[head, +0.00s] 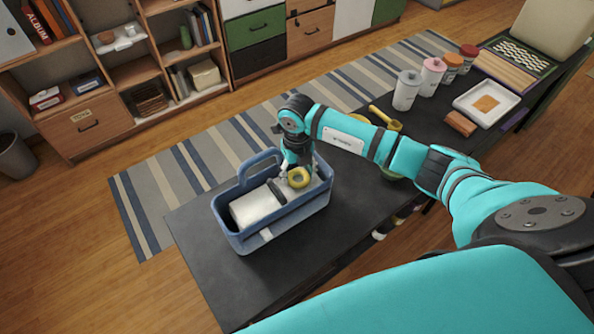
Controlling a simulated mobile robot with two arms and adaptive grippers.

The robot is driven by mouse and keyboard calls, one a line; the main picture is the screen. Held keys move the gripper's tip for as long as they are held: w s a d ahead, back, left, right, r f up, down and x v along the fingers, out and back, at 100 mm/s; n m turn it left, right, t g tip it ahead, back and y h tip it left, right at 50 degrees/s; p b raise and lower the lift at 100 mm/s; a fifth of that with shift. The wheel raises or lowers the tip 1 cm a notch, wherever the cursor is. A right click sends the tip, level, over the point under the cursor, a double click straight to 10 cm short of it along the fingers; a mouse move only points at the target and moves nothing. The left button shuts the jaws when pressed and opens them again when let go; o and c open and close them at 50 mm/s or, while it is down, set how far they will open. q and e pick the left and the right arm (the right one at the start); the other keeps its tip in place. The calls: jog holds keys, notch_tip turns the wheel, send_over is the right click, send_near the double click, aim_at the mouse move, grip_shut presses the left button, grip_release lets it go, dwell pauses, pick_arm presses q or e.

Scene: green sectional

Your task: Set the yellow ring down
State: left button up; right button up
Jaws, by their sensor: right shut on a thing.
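The yellow ring (299,178) is held by my right gripper (297,168), which points down over the right part of a blue caddy (232,236). My right gripper is shut on the ring. The ring appears at about the height of the caddy's rim; I cannot tell whether it touches anything below. A white block-like item (256,207) and a dark item (277,192) lie in the caddy to the left of the ring. My left gripper is not in view.
The caddy stands on a dark table (196,236). A yellow scoop (385,118), several lidded canisters (407,90), a brown block (460,124) and a white tray (486,103) are further right. Bare table lies left of the caddy. Shelves stand behind the striped rug (152,190).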

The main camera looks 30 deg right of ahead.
jog(key=o, duration=1.2)
jog(key=shift+r+p, duration=0.35)
jog(key=shift+p, duration=0.05)
jog(key=shift+r+p, duration=0.55)
jog(key=shift+w+r+b, duration=0.1)
jog(key=shift+r+b, duration=0.35)
jog(key=shift+b, duration=0.25)
jog(key=shift+r+b, duration=1.35)
jog(key=shift+r, duration=3.9)
